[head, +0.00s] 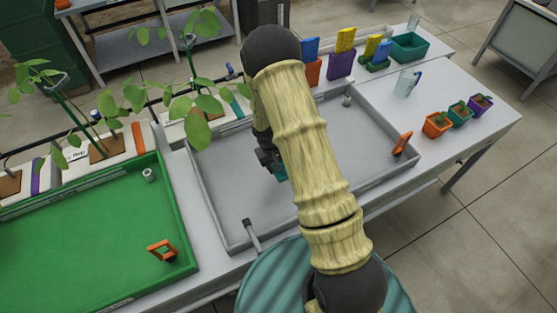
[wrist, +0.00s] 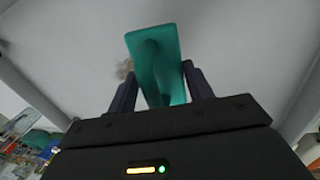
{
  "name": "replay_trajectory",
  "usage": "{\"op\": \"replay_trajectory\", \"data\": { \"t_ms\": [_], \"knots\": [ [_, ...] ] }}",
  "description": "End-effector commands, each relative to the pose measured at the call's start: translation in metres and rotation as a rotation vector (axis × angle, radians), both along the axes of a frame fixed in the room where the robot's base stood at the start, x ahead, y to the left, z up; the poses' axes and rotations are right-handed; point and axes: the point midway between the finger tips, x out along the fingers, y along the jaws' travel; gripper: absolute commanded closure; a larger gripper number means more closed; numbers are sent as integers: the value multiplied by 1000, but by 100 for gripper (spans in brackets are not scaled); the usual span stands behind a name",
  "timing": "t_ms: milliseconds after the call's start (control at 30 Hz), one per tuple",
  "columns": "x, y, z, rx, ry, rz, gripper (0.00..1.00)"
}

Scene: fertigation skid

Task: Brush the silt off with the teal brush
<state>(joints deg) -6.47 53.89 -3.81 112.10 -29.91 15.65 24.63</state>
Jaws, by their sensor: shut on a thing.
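My gripper (head: 267,158) is over the grey tray (head: 372,130), partly hidden by my arm in the head view. In the wrist view my gripper (wrist: 161,88) is shut on the teal brush (wrist: 155,50), with a dark finger on either side of it. A small teal part of the brush (head: 281,174) shows below the gripper in the head view. A small brownish patch, which looks like silt (wrist: 123,68), lies on the grey surface just left of the brush in the wrist view. I cannot tell whether the brush touches the surface.
A green tray (head: 90,235) with an orange handle (head: 162,250) stands at left. Potted plants (head: 108,145) line the back edge. An orange piece (head: 402,143) is at the grey tray's right wall. Small pots (head: 437,125) and a clear jug (head: 405,84) stand to the right.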

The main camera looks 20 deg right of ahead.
Motion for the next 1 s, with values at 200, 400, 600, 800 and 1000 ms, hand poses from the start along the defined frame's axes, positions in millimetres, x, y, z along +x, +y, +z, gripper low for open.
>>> {"op": "replay_trajectory", "data": {
  "t_ms": [200,400,600,800,1000],
  "knots": [
    [5,1,-3,-6,-9,42,67],
    [5,1,-3,-6,-9,40,67],
    [5,-2,-11,-7,-7,37,67],
    [4,-1,-29,-7,-6,38,67],
    [5,-1,-47,-7,-8,38,67]
  ]
}}
